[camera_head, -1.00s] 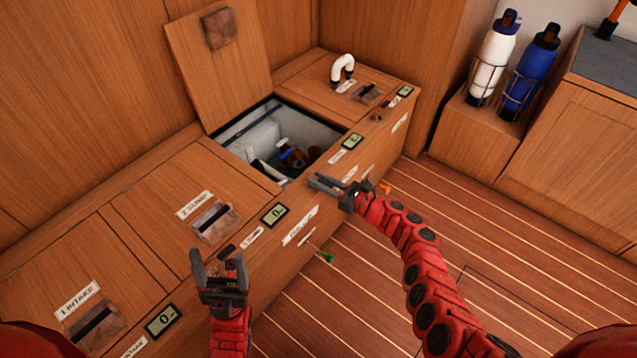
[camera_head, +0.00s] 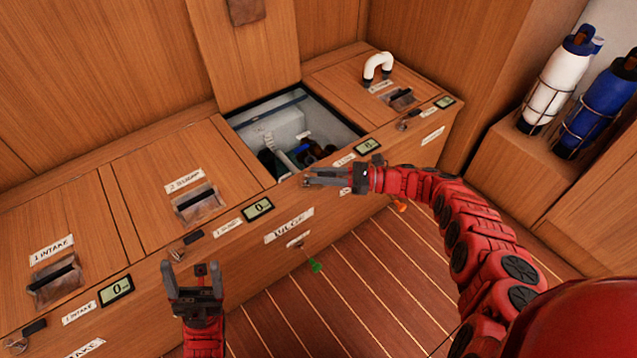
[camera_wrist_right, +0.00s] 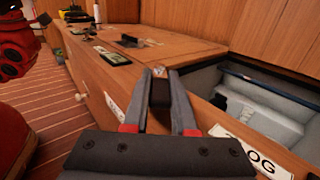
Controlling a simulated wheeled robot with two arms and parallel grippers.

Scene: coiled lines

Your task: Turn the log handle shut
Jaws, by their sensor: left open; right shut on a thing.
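The open log compartment (camera_head: 228,121) sits in the middle of the wooden bench, its lid (camera_head: 245,50) upright against the back wall. It also shows in the right wrist view (camera_wrist_right: 262,106), beside a label ending in "OG" (camera_wrist_right: 250,152). My right gripper (camera_head: 307,181) is at the front edge of this opening. In the right wrist view, its fingers (camera_wrist_right: 160,98) are shut on a small dark block with a grey top, seemingly the log handle (camera_wrist_right: 160,90), mostly hidden between them. My left gripper (camera_head: 194,272) is open and empty, in front of the bench at lower left.
Small displays (camera_head: 257,208) and dark handles (camera_head: 193,237) line the bench front. A white bent pipe (camera_head: 378,66) stands on the right section. A green-tipped item (camera_head: 314,265) sticks out below. White (camera_head: 557,75) and blue (camera_head: 597,110) bottles stand at right.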

